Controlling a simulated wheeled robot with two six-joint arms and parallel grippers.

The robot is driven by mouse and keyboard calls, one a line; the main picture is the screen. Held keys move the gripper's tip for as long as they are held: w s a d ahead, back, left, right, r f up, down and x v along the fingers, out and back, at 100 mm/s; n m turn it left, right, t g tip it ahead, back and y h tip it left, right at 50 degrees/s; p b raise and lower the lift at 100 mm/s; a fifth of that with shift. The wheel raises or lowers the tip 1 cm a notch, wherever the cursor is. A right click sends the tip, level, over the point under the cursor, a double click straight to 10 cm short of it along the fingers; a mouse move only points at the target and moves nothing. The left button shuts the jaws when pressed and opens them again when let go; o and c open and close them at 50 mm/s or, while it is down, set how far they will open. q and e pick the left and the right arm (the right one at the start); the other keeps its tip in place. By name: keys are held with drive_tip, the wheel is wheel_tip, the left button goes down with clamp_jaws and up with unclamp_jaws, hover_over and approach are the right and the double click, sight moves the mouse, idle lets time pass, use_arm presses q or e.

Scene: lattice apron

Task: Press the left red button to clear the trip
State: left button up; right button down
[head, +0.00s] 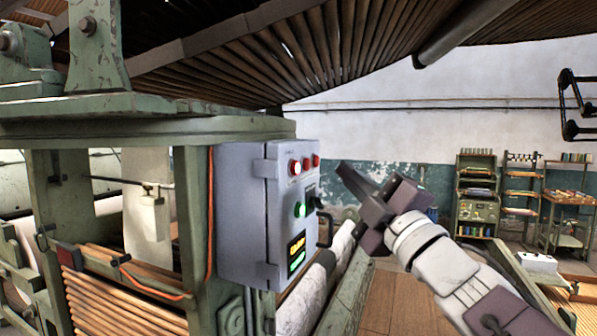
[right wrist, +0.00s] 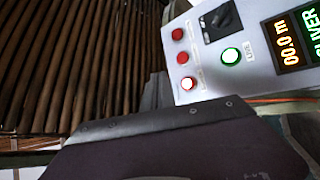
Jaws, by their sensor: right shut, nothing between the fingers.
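The grey control box (head: 243,215) hangs on the green machine frame, its button face turned to the right. Three red buttons sit in a row near its top. The left red button (head: 295,168) is lit with a bright centre; it also shows lit in the right wrist view (right wrist: 188,83). The middle (head: 306,163) and right (head: 316,160) red buttons are darker. My right gripper (head: 346,172) is shut and empty, in front of the panel and apart from it, to the right of the buttons. Its dark fingers show in the wrist view (right wrist: 156,92). My left gripper is not in view.
Below the red buttons are a lit green button (head: 299,210), a black rotary switch (head: 319,202) and a lit display (head: 296,255). A dark handle (head: 326,228) sticks out from the box. Shelves (head: 477,195) stand far back. An orange cable (head: 210,215) runs beside the box.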

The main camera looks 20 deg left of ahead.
sight(295, 168)
drive_tip(key=a+b, duration=0.1)
drive_tip(key=a, duration=0.4)
drive_tip(key=shift+w+a, duration=0.1)
drive_tip(key=shift+a, duration=0.2)
drive_tip(key=shift+a+f, duration=0.1)
idle(1.7)
drive_tip(key=shift+a+b, duration=0.3)
drive_tip(key=shift+a, duration=0.5)
idle(0.7)
drive_tip(key=shift+d, duration=0.9)
